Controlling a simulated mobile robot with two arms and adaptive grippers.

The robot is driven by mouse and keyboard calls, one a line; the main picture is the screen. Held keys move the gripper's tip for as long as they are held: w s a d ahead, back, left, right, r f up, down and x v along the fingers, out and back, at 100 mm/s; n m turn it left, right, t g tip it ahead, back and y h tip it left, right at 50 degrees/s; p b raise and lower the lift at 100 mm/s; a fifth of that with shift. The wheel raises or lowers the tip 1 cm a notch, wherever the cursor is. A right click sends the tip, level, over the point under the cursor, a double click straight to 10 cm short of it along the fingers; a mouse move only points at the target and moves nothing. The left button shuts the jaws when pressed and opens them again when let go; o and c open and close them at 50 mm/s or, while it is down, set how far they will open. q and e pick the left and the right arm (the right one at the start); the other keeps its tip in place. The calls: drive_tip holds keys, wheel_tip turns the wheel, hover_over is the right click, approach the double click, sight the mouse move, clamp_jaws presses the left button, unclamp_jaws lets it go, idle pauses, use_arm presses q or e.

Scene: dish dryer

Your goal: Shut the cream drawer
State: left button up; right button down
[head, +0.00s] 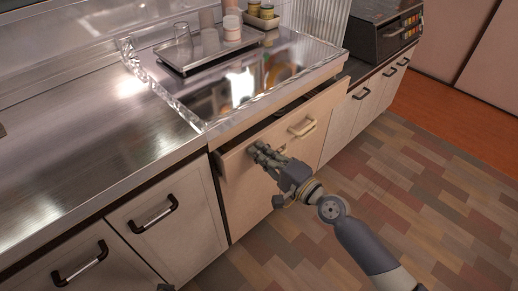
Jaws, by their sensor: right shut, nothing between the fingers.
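The cream drawer (326,108) is under the counter, right of the metal-handled cabinets. It stands a little way out, with a dark gap showing along its top edge below the counter. Its pale handle (302,127) is on the right part of its front. My right gripper (262,153) is shut and empty, at the left part of the drawer front, left of and below the handle. It hides part of the front; I cannot tell if its fingers touch it. My left gripper is not in view.
A steel counter (85,125) and a shiny sink area (245,85) lie above the drawer. A tray (212,50) with cups stands there. Doors with dark handles (157,214) flank the drawer. A dark oven (385,30) is at the back right. The patterned floor (410,180) is clear.

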sight(252, 144)
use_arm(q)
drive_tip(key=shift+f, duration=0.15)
use_arm(e)
drive_tip(key=shift+w+a, duration=0.2)
drive_tip(key=shift+w, duration=0.05)
drive_tip(key=x, duration=0.4)
drive_tip(key=shift+w+a, duration=0.1)
drive_tip(key=shift+a, duration=0.05)
drive_tip(key=shift+w+a, duration=0.1)
drive_tip(key=shift+w, duration=0.1)
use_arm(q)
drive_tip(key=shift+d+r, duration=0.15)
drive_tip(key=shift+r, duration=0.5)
use_arm(e)
drive_tip(key=shift+r, duration=0.2)
